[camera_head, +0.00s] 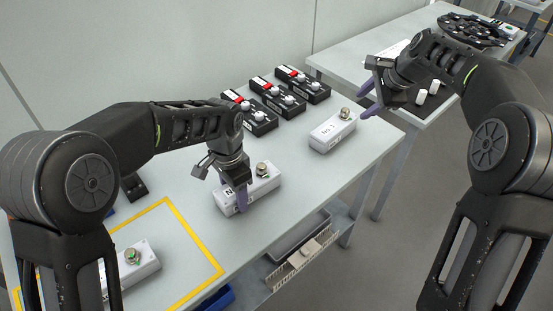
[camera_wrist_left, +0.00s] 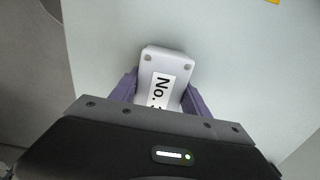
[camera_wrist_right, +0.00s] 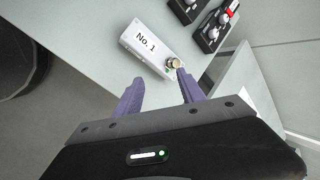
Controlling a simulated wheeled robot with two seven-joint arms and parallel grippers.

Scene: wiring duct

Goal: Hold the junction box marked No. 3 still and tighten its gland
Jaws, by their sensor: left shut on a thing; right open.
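My left gripper (camera_head: 238,198) is shut on a white junction box (camera_head: 262,190) in the middle of the table. In the left wrist view its fingers flank the box (camera_wrist_left: 168,62); the label reads "No." and its digit is mostly hidden by the gripper. The box's metal gland (camera_head: 262,169) stands at its far right end. My right gripper (camera_head: 369,98) is open and empty, near another white box (camera_head: 325,136) with its own gland (camera_head: 345,113). In the right wrist view that box (camera_wrist_right: 140,52) reads "No. 1", its gland (camera_wrist_right: 173,64) near one fingertip.
A third white box (camera_head: 145,270) with a gland lies inside a yellow taped frame (camera_head: 191,235) at the near left, partly behind my left arm. Several black control boxes (camera_head: 275,100) stand along the back. A second table (camera_head: 345,60) stands at the right. Trays lie on the lower shelf.

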